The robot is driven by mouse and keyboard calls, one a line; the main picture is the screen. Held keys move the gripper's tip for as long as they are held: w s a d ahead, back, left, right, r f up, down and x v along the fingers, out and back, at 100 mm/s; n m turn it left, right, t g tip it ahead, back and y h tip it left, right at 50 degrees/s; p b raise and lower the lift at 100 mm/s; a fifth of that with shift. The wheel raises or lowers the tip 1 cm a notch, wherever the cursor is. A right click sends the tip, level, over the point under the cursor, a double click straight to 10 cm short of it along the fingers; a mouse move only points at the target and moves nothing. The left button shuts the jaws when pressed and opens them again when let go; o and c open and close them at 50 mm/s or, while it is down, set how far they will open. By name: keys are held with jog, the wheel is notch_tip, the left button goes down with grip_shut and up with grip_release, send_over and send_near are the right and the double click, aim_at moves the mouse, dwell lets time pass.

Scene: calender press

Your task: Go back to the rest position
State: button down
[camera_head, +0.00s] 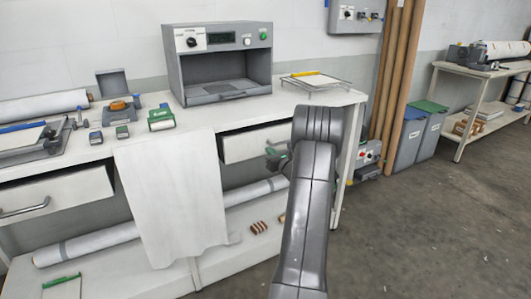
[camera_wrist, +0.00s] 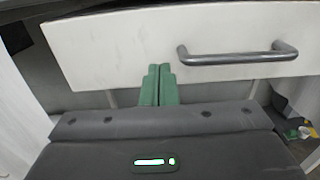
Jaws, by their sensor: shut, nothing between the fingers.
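My gripper (camera_wrist: 159,85) shows in the wrist view with its two green fingers together and nothing between them. The fingertips are close to the lower edge of a white drawer front (camera_wrist: 110,45), left of its grey bar handle (camera_wrist: 230,55). I cannot tell whether they touch it. In the head view my arm reaches toward the right drawer (camera_head: 243,147) of the bench and hides part of it. That drawer stands partly open. My gripper is mostly hidden behind the arm there.
The left drawer (camera_head: 60,197) is also pulled out. A white cloth (camera_head: 172,195) hangs over the bench front. A grey press box (camera_head: 222,88) and a wire rack (camera_head: 316,81) stand on the bench top. Bins (camera_head: 408,140) stand right of the bench, with open floor in front.

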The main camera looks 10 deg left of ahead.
jog(key=v, duration=0.8)
jog(key=shift+s+d, duration=0.25)
jog(key=shift+d, duration=0.1)
jog(key=shift+f, duration=0.1)
